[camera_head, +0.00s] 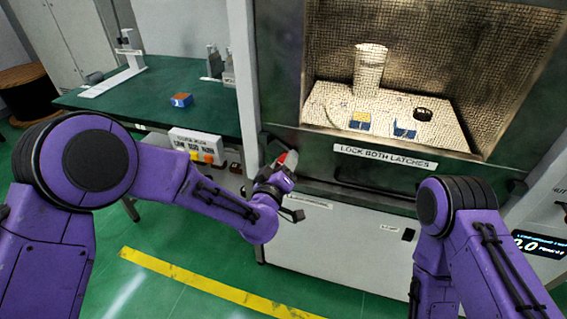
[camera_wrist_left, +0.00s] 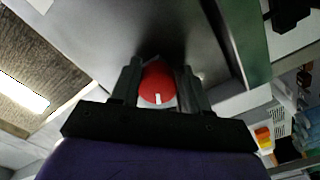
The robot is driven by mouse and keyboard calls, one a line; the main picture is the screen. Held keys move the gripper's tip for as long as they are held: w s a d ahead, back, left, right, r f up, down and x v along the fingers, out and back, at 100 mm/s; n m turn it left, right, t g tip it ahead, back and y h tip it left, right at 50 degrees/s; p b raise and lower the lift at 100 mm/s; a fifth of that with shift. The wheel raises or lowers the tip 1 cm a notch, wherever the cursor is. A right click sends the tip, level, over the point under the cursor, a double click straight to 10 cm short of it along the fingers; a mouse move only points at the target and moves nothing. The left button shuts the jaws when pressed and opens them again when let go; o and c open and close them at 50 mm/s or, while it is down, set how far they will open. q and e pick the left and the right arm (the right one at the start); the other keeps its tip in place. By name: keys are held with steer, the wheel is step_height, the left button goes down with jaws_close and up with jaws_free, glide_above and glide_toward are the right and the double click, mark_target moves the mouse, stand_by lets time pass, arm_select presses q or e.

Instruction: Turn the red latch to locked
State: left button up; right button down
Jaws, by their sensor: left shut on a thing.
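The red latch (camera_head: 290,159) is a round red knob on the left front of the cabinet, below its mesh window. It also shows in the left wrist view (camera_wrist_left: 157,82), with a short white mark near its lower edge. My left gripper (camera_head: 284,168) is at the latch, and in the left wrist view its two fingers (camera_wrist_left: 158,88) stand on either side of the knob, shut on it. The fingers hide the knob's sides. My right arm shows at the right of the head view, but its gripper is out of view.
The cabinet carries a "LOCK BOTH LATCHES" label (camera_head: 385,158) and a mesh window (camera_head: 440,60) with several items behind it. A green bench (camera_head: 140,100) stands at the left with a small blue and orange box (camera_head: 181,100). A yellow floor stripe (camera_head: 215,287) runs in front.

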arm_select(q)
steer(key=shift+w+r, duration=0.1)
steer(key=shift+r, duration=0.1)
steer(key=o, duration=1)
steer(key=shift+c, duration=0.2)
steer(key=shift+f, duration=0.1)
steer(key=shift+s, duration=0.2)
steer(key=b+v, duration=0.1)
steer(key=v, duration=0.9)
steer(key=shift+s+a, duration=0.1)
steer(key=shift+s, duration=0.05)
